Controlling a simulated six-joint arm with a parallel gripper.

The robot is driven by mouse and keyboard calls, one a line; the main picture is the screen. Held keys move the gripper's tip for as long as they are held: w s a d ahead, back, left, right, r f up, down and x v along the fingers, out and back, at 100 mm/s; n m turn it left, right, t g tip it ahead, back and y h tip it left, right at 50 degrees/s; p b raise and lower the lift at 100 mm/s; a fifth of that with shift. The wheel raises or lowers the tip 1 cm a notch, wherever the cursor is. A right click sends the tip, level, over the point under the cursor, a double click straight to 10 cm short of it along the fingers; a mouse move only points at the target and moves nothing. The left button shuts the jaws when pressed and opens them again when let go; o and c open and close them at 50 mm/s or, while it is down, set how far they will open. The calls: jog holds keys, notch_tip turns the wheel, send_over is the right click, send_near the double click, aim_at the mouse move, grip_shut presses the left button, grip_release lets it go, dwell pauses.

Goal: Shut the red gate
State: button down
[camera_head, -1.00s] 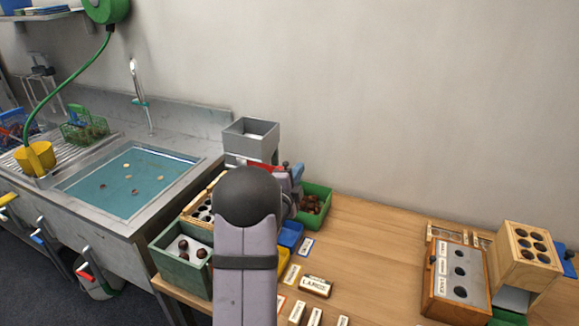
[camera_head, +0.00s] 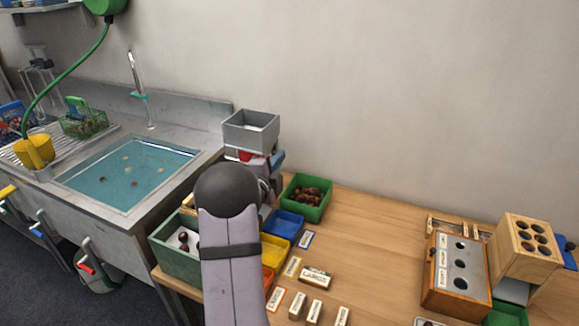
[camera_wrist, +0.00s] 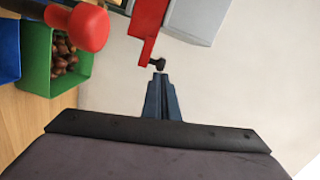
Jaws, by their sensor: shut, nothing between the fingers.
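The red gate (camera_wrist: 149,22) shows in the wrist view as a red plate with a small black knob at its lower end, beside a grey body. In the head view a bit of the red gate (camera_head: 246,155) shows under the grey hopper (camera_head: 251,132); my arm hides much of it. My gripper (camera_wrist: 160,77) is shut and empty, its blue fingertips just below the black knob; whether they touch it I cannot tell. In the head view my gripper (camera_head: 277,160) is at the hopper's lower right.
A rounded red knob (camera_wrist: 85,27) is left of the gate in the wrist view. A green bin (camera_head: 322,207) of chestnuts stands right of my arm, with blue (camera_head: 285,226) and yellow (camera_head: 273,251) bins nearer.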

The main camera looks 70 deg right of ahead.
jog(key=shift+w+a, duration=0.1)
jog(key=shift+w, duration=1.05)
jog(key=shift+r, duration=0.1)
jog(key=s+a+r+b, duration=0.1)
jog(key=s+a+b, duration=0.3)
jog(key=a, duration=0.6)
jog(key=shift+s+a, duration=0.25)
jog(key=shift+s, duration=0.4)
